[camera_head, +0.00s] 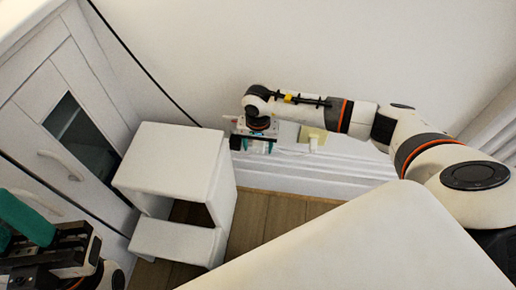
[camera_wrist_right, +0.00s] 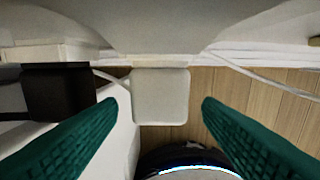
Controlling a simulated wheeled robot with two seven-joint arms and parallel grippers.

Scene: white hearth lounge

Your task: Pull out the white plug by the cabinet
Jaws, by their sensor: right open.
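The white plug (camera_wrist_right: 160,93) shows in the right wrist view as a rounded square block below a white ledge by the wall. My right gripper (camera_head: 256,146) is open near the wall, beyond the white step stool. In the wrist view its two green fingers lie to either side of the plug, apart from it. In the head view the gripper hides the plug. The white cabinet (camera_head: 52,92) stands at the left. My left gripper (camera_head: 45,232) is at the lower left, partly cut off, with one green finger clear.
A black block (camera_wrist_right: 60,90) sits left of the plug, with a white cable close by. The white step stool (camera_head: 170,160) stands between the cabinet and my right gripper. A yellowish plate (camera_head: 312,133) is on the wall. A white surface (camera_head: 350,240) fills the lower right.

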